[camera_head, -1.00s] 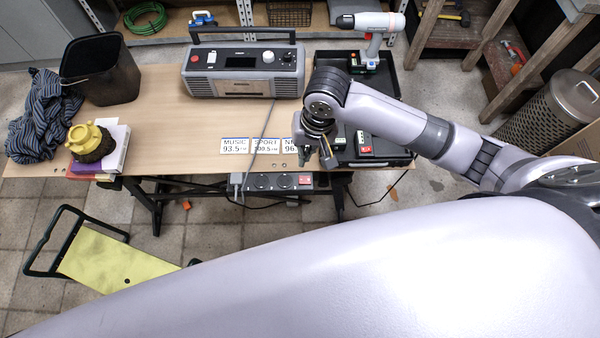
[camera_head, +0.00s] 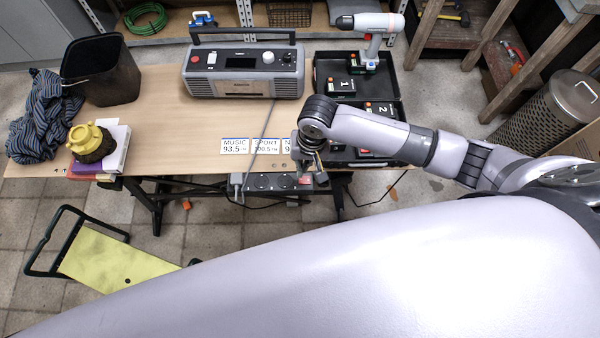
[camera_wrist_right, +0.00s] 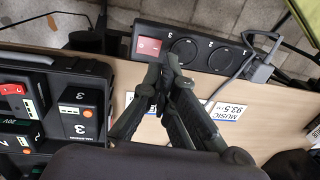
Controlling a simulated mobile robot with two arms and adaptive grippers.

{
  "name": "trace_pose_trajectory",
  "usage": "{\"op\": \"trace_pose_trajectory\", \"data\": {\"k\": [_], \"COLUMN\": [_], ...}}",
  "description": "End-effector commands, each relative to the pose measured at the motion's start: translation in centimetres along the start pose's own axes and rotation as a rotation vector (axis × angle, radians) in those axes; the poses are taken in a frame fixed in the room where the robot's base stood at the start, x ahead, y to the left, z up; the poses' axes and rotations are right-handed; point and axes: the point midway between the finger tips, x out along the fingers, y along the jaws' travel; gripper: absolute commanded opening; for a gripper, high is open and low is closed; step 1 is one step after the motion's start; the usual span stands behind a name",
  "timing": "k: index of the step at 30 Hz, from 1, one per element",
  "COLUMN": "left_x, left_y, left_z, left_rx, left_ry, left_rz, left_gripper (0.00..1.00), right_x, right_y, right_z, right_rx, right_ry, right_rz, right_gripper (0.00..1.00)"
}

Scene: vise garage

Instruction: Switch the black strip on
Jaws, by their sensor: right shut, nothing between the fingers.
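The black strip (camera_head: 268,181) runs along the front edge of the workbench, with round sockets and a red switch (camera_head: 305,179) at its right end. In the right wrist view the strip (camera_wrist_right: 222,57) lies across the top, with its red rocker switch (camera_wrist_right: 148,47) at the left end. My right gripper (camera_head: 319,163) is shut and empty, above the bench edge near the switch. In the wrist view its fingertips (camera_wrist_right: 164,66) are just below and right of the switch; I cannot tell whether they touch. My left gripper is not in view.
A radio (camera_head: 244,72) stands at the back of the bench. A black tray (camera_head: 391,76) with a drill (camera_head: 371,36) and numbered batteries lies right of it. Station labels (camera_head: 235,146) lie near the front edge. A grey plug and cable (camera_wrist_right: 262,72) sit at the strip's other end.

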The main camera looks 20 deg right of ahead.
Motion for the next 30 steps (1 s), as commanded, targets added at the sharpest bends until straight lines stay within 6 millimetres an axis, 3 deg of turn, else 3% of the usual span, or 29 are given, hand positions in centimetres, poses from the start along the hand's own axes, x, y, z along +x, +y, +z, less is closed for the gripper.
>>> {"op": "trace_pose_trajectory", "data": {"k": [6, 11, 30], "left_x": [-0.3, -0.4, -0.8], "left_y": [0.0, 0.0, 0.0], "left_z": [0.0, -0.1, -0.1], "left_rx": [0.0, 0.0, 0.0], "left_ry": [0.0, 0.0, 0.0], "left_rz": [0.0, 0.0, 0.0], "left_gripper": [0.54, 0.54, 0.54], "right_x": [4.0, 5.5, 6.5], "right_y": [0.0, 0.0, -0.1], "right_z": [0.1, 0.0, 0.0], "right_rx": [-0.001, 0.0, -0.002], "right_ry": [-0.001, 0.0, 0.001], "right_rz": [0.002, 0.0, -0.001], "right_gripper": [0.0, 0.0, 0.0]}}
